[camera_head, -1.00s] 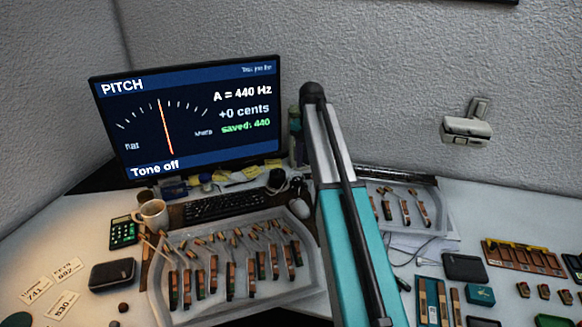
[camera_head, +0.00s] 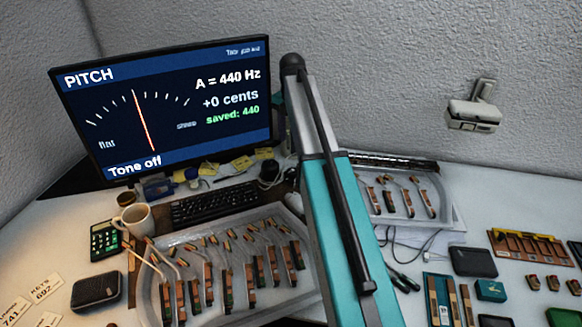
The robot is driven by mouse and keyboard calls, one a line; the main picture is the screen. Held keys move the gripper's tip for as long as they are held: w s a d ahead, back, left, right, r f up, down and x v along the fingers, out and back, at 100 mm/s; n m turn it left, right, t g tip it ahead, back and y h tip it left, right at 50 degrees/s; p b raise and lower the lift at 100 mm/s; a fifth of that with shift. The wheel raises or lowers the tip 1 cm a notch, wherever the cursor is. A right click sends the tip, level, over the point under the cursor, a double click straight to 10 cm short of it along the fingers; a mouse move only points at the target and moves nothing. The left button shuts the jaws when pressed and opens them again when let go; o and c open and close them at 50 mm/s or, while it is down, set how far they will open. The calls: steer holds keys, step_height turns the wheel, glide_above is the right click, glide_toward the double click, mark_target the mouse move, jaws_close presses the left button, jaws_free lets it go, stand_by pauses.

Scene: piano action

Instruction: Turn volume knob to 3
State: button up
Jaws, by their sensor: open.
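I cannot make out a volume knob in this view. The monitor (camera_head: 165,110) at the back left reads "PITCH", "A = 440 Hz", "+0 cents", "saved: 440" and "Tone off". Its needle points near the middle of the dial. A black rounded box (camera_head: 97,291) lies at the lower left; I cannot tell what it is. My teal arm link rises through the middle of the picture and hides part of the desk behind it. My gripper is out of view.
A clear tray (camera_head: 153,297) of piano action parts fills the front middle. A keyboard (camera_head: 214,204), mug (camera_head: 135,221) and calculator (camera_head: 105,241) stand behind and left. Another parts tray (camera_head: 433,183) is right of my arm. White desk shows at the far left.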

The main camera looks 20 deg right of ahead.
mark_target(292, 171)
steer(key=shift+f, duration=0.2)
steer(key=shift+f+p, duration=0.75)
steer(key=shift+f, duration=5.95)
steer(key=c, duration=1.1)
steer(key=shift+o, duration=0.2)
